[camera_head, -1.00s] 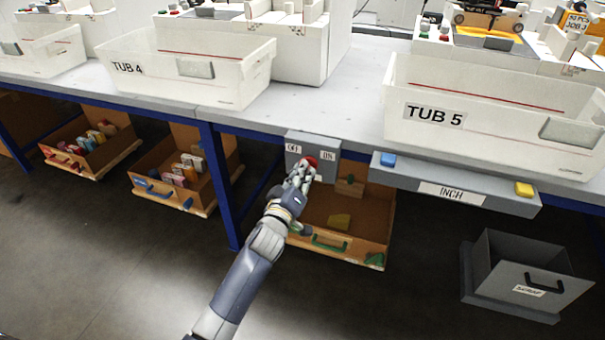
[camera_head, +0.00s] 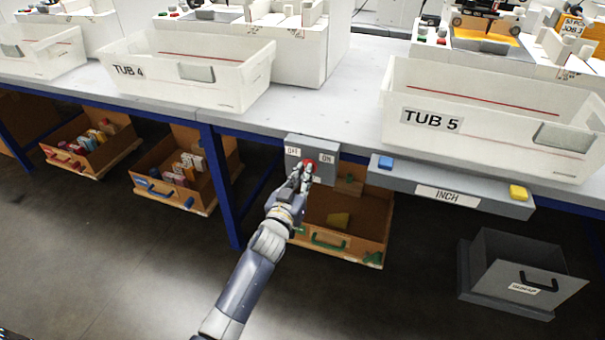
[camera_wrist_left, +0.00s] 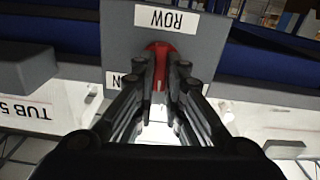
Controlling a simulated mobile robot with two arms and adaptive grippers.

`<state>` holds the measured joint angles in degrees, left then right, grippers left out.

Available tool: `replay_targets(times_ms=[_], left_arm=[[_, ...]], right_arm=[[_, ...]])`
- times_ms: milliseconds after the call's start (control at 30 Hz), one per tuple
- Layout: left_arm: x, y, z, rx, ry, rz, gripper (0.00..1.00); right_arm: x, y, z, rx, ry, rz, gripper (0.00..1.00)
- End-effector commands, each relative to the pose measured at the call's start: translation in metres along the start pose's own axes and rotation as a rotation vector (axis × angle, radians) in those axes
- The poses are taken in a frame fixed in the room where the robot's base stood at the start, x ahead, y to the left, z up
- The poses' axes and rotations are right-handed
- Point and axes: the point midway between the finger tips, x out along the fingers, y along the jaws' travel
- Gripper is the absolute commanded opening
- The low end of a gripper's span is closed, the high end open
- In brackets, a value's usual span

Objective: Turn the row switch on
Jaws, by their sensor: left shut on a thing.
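The row switch is a grey box (camera_head: 326,147) under the table's front edge, with OFF and ON labels and a red knob (camera_head: 309,164). In the left wrist view the box (camera_wrist_left: 118,40) appears upside down, with a ROW label and the red knob (camera_wrist_left: 158,50). My left gripper (camera_head: 306,172) is at the box front, shut on the red knob. In the wrist view its fingers (camera_wrist_left: 160,85) lie on both sides of the knob. The fingers partly cover the knob and the ON label there. In the head view the knob sits between the labels. My right gripper is not in view.
The INCH bar (camera_head: 400,186) with blue and yellow buttons juts out to the right. A wooden crate (camera_head: 375,215) stands below the switch, a grey scrap bin (camera_head: 480,280) at lower right. A blue table leg (camera_head: 222,190) is to the left. TUB 5 (camera_head: 480,140) stands above.

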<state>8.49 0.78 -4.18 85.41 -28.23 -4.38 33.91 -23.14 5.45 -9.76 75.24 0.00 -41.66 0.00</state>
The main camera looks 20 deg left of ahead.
Motion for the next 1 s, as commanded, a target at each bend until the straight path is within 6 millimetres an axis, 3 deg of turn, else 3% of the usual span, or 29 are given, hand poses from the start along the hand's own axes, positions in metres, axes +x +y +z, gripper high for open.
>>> replay_targets(times_ms=[400, 1000], left_arm=[[0.000, 0.001, 0.001, 0.397, -0.002, 0.000, 0.00], [0.000, 0.003, 0.003, 0.814, -0.002, 0.001, 0.00]], right_arm=[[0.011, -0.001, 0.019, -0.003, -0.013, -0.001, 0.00], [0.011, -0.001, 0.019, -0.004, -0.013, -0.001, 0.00]])
